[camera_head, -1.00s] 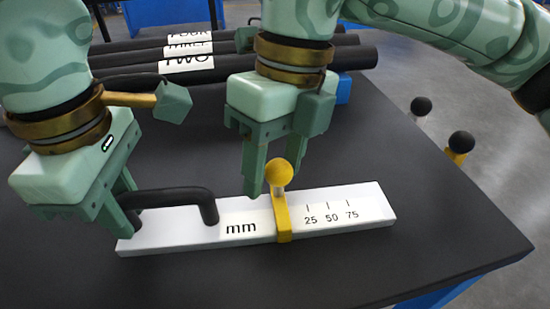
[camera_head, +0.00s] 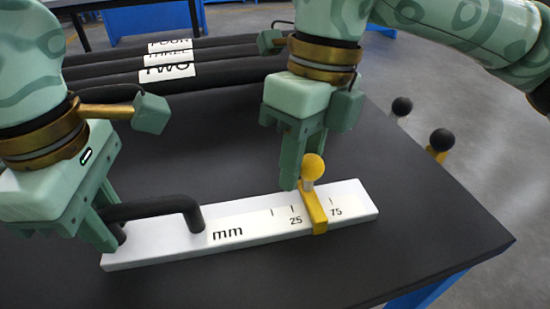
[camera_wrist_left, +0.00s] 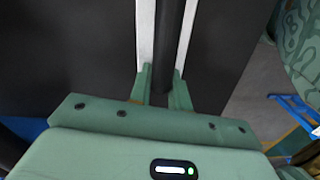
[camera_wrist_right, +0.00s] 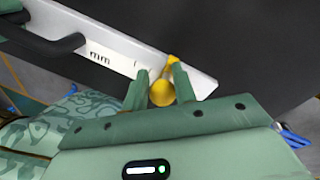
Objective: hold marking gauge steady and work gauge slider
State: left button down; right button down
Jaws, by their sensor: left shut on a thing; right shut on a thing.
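The marking gauge (camera_head: 260,228) is a white bar on the dark table, with "mm" and tick marks by 25 and 75. A black handle (camera_head: 155,207) rises from its left part. My left gripper (camera_head: 112,240) is shut on the handle's left end; the left wrist view shows the handle (camera_wrist_left: 173,30) between its fingers. The yellow slider (camera_head: 314,212) with a yellow ball knob (camera_head: 313,167) straddles the bar between the 25 and 75 marks, covering the 50. My right gripper (camera_head: 297,185) is shut on the knob, which also shows in the right wrist view (camera_wrist_right: 162,93).
Several black rods with paper labels (camera_head: 167,72) lie at the back of the table. Two posts with black balls (camera_head: 442,140) stand beyond the table's right edge. The table (camera_head: 420,225) is bare right of the gauge.

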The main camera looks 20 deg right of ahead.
jog(key=shift+w, duration=0.1)
jog(key=c, duration=1.1)
grip_release()
jog(key=r, duration=0.4)
jog(key=d+r, duration=0.1)
jog(key=r, duration=0.2)
jog(key=w+r, duration=0.1)
jog(key=r, duration=0.3)
jog(key=shift+w+d+r, duration=0.1)
jog(key=shift+d+r, duration=0.25)
jog(key=shift+d, duration=0.05)
jog(key=shift+c, duration=0.2)
